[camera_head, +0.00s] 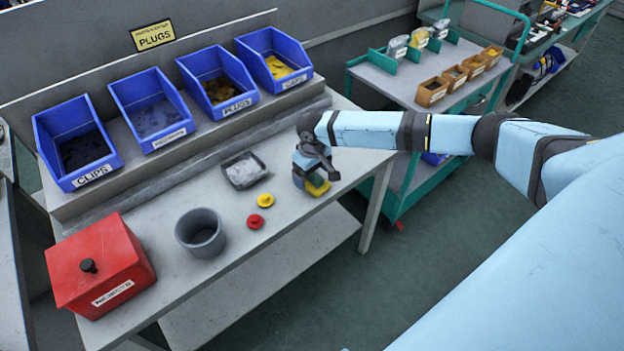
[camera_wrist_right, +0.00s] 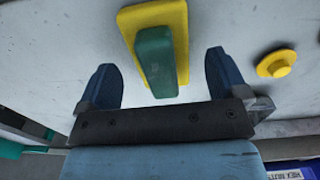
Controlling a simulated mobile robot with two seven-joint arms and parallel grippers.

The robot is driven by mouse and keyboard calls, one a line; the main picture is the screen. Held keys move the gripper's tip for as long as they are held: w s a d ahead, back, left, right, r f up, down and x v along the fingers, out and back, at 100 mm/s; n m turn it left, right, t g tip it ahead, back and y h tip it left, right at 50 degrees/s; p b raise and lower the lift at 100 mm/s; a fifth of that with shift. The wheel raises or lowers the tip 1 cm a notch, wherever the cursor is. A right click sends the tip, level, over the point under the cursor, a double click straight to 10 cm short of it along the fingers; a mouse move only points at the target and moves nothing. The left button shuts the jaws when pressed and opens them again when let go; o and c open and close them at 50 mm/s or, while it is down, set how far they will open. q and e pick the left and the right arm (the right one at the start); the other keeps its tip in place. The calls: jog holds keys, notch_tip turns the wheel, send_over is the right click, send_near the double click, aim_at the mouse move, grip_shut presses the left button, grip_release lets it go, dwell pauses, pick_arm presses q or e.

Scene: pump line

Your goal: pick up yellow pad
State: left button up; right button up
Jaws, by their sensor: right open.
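The yellow pad (camera_head: 317,186) lies on the grey bench near its right end, mostly hidden under my right gripper (camera_head: 314,172) in the head view. In the right wrist view the yellow pad (camera_wrist_right: 154,22) shows with a green block-shaped grip (camera_wrist_right: 157,62) on it. My right gripper (camera_wrist_right: 162,78) is open there, one dark blue finger on each side of the green grip, with gaps on both sides. I cannot tell how far the fingertips are above the bench. My left gripper is not in view.
A yellow knob (camera_head: 265,200) and a red knob (camera_head: 255,221) lie left of the pad. A small tray (camera_head: 231,182), a grey cup (camera_head: 201,236) and a red box (camera_head: 100,268) stand further left. Blue bins (camera_head: 273,60) line the back. A green cart (camera_head: 400,85) stands right.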

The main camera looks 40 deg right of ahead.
jog(key=shift+f, duration=0.7)
jog(key=c, duration=1)
jog(key=shift+r, duration=0.1)
notch_tip(320, 180, up, 20)
jog(key=shift+f, duration=0.1)
